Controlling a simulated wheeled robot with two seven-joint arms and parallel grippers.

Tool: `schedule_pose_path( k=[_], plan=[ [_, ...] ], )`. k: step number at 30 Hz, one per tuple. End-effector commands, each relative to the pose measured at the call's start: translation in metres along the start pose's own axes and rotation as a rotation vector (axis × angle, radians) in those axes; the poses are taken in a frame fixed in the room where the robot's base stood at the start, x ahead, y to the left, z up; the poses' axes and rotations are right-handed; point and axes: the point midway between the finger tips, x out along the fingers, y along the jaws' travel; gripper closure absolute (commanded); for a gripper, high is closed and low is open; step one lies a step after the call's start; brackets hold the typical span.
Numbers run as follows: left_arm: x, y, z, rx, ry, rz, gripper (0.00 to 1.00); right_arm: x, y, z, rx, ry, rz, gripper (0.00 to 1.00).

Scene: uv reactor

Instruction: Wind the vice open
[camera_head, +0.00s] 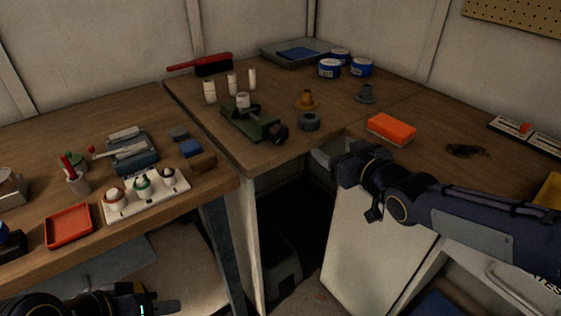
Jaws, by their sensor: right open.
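The green vice (249,123) stands on the corner workbench near its front edge. Its dark round handle (279,134) is at the right end, facing the bench edge. A pale cylinder (242,101) stands upright at the jaws; I cannot tell whether it is clamped. My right gripper (328,156) is open, in front of the bench edge, right of and below the handle and apart from it. My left gripper (168,303) is low at the bottom left, below the left bench and far from the vice. Its jaw state is unclear.
Several pale cylinders (232,85) stand behind the vice. A dark ring (309,122) and a brown flanged part (307,100) are right of it. An orange block (391,129) lies near my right arm. A white rack (146,195) sits on the left bench.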

Motion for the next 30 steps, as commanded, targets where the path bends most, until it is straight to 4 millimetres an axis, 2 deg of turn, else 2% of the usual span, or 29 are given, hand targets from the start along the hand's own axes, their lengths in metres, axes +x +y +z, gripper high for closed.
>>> schedule_pose_path(
  k=[1,3,8,21,25,30],
  plan=[
    [0.020,-0.009,0.010,0.000,0.001,0.000,0.64,0.025,-0.016,0.017,-0.031,0.056,-0.052,0.31],
    [0.029,-0.013,0.014,0.000,0.001,0.000,0.64,0.044,-0.033,0.016,-0.062,0.132,-0.109,0.31],
    [0.035,-0.016,0.018,0.000,0.001,0.000,0.64,0.064,-0.057,0.013,-0.091,0.224,-0.181,0.31],
    [0.034,-0.015,0.017,0.000,0.001,0.000,0.64,0.123,-0.070,-0.004,-0.095,0.234,-0.187,0.31],
    [0.034,-0.015,0.017,0.000,0.001,0.000,0.64,0.133,-0.072,-0.007,-0.094,0.235,-0.187,0.31],
    [0.034,-0.015,0.017,0.000,0.001,0.000,0.64,0.137,-0.072,-0.008,-0.093,0.234,-0.186,0.31]
  ],
)
